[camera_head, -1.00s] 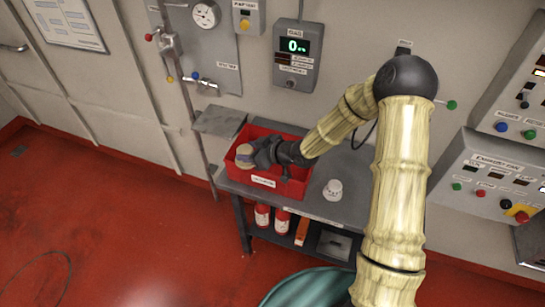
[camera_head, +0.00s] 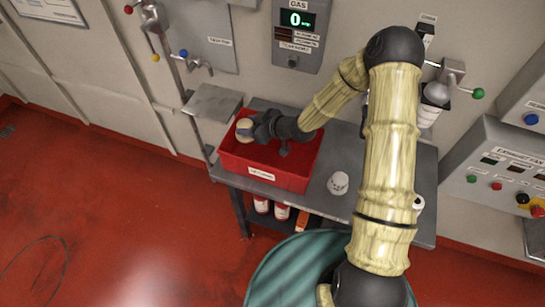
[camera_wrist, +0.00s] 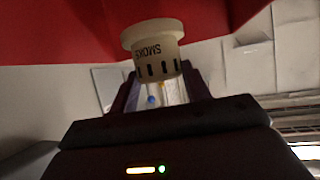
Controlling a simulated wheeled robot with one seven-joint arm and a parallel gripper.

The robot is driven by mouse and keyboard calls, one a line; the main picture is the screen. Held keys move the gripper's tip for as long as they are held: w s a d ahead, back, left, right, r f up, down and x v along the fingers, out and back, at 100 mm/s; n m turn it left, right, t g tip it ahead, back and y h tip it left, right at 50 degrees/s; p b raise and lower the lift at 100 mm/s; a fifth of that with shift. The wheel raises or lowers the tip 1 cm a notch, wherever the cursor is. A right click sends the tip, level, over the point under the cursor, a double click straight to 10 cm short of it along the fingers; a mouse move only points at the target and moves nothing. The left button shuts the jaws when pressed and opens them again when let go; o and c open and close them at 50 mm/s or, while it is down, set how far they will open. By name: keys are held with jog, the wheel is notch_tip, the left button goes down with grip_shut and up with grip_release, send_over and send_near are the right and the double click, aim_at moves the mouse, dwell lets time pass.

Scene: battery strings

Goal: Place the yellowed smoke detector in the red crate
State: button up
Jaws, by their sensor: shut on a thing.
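The yellowed smoke detector (camera_head: 244,127) is a cream-yellow disc at the end of my gripper (camera_head: 259,127). In the wrist view the detector (camera_wrist: 155,45) shows dark slots and the lettering "SMOKE", and my gripper (camera_wrist: 158,88) is shut on it. The red crate (camera_head: 268,179) stands on the grey bench, open at the top. The detector is over the crate's far left part, near its rim. I cannot tell its exact height above the crate floor. The red in the wrist view (camera_wrist: 60,25) lies behind the detector.
A whiter round detector-like object (camera_head: 338,183) stands on the grey bench (camera_head: 395,217) right of the crate. A grey plate (camera_head: 212,103) juts out at the crate's left. Red-and-white cans (camera_head: 262,204) sit on the shelf below. A teal round object (camera_head: 275,273) is in front.

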jog(key=shift+w+f+p, duration=0.1)
jog(key=shift+f+p, duration=0.85)
jog(key=shift+f, duration=2)
jog(key=shift+f+p, duration=0.75)
jog(key=shift+f, duration=1.3)
jog(key=shift+f, duration=0.1)
jog(key=o, duration=1)
